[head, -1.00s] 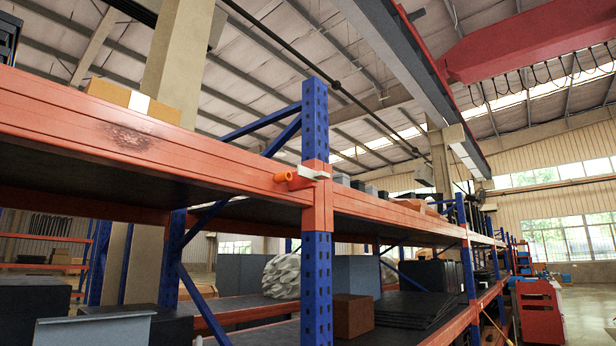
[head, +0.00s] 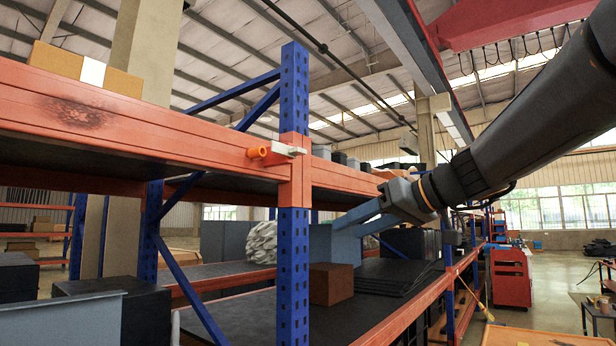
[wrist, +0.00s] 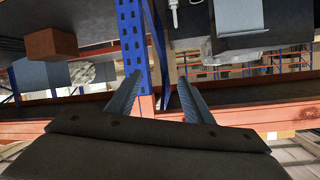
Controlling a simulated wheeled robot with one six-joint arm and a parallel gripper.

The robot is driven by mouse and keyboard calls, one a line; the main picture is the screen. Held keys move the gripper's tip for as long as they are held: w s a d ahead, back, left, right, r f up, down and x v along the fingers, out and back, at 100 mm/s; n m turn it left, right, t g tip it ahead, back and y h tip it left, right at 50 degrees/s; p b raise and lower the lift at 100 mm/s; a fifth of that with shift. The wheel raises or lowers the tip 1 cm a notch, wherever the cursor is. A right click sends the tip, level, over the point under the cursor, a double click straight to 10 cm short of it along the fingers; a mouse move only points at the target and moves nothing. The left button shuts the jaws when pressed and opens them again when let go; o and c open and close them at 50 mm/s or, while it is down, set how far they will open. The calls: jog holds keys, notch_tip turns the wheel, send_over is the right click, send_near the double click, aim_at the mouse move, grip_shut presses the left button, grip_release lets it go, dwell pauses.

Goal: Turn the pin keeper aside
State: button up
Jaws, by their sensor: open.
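The pin keeper (head: 284,149) is a small pale plate on the orange joint of the blue rack post, level with the upper beam. An orange round pin (head: 257,153) sticks out beside its left end. My gripper (head: 348,226) is in the head view, right of the post and lower than the keeper, apart from it. In the wrist view my gripper (wrist: 158,76) shows two spread fingers with nothing between them but the rack behind. I cannot make out the keeper in the wrist view.
The blue post (head: 293,260) and orange upper beam (head: 130,120) stand near my gripper. A brown box (head: 331,283) and black sheets (head: 400,277) lie on the lower shelf. A cardboard box (head: 85,72) sits on the upper shelf.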

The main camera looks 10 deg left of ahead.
aim_at(290, 149)
jog(key=s+a+r+n+y, duration=0.1)
jog(key=a+r+n+y, duration=0.1)
jog(key=r, duration=0.7)
jog(key=s+a+r+n+y, duration=0.1)
jog(key=s+r+n+y, duration=0.1)
jog(key=r, duration=0.6)
jog(key=p+x, duration=0.4)
jog(key=x, duration=0.4)
jog(key=shift+w+r+p, duration=0.2)
jog(key=shift+r+p, duration=0.05)
jog(key=shift+p, duration=0.1)
grip_shut()
